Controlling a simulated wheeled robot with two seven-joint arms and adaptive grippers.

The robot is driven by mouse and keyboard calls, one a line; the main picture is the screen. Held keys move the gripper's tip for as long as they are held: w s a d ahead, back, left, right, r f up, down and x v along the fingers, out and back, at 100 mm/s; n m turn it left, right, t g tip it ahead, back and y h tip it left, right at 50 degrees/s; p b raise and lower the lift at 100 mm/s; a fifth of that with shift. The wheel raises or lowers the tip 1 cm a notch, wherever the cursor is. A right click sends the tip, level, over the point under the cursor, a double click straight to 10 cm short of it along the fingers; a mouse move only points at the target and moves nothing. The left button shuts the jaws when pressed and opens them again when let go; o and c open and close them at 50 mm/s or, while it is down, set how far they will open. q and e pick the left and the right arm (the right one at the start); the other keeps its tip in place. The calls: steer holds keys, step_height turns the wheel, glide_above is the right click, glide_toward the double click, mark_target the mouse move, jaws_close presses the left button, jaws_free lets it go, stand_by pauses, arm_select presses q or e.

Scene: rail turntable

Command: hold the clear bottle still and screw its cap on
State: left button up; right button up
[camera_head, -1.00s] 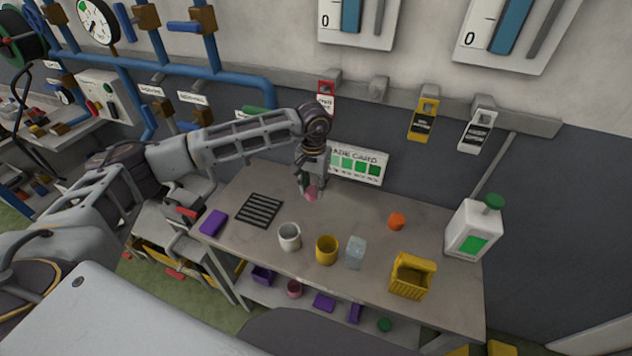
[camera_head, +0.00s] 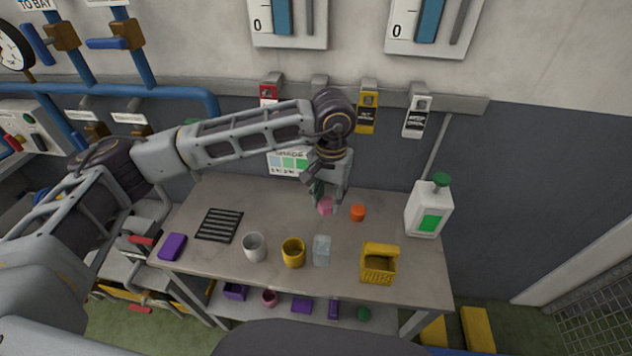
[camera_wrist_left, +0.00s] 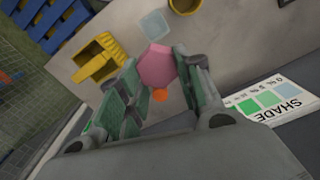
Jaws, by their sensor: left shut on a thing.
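The clear bottle (camera_head: 321,250) stands upright near the front of the table, a pale see-through block shape; it also shows at the top of the left wrist view (camera_wrist_left: 155,25). My left gripper (camera_head: 327,196) is shut on a pink faceted piece (camera_wrist_left: 156,66), held between its fingertips above the table, behind the bottle and apart from it. I cannot tell if this piece is the cap. A small orange piece (camera_head: 358,213) lies just right of the gripper. My right gripper is not in view.
A white cup (camera_head: 254,247) and a yellow cup (camera_head: 293,252) stand left of the bottle. A yellow bin (camera_head: 378,268) stands to its right. A white jug (camera_head: 429,212) stands at the right edge. A black slotted mat (camera_head: 219,225) and purple block (camera_head: 172,246) lie left.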

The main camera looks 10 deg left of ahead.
mark_target(324, 206)
arm_select(q)
steer(key=shift+s+a+f+n, duration=0.15)
steer(key=shift+s+n, duration=0.35)
steer(key=shift+s, duration=0.45)
steer(key=shift+s+a+n, duration=0.2)
steer(key=shift+s+n, duration=0.1)
steer(key=shift+n, duration=0.8)
steer(key=shift+f, duration=0.1)
steer(key=shift+f, duration=1.45)
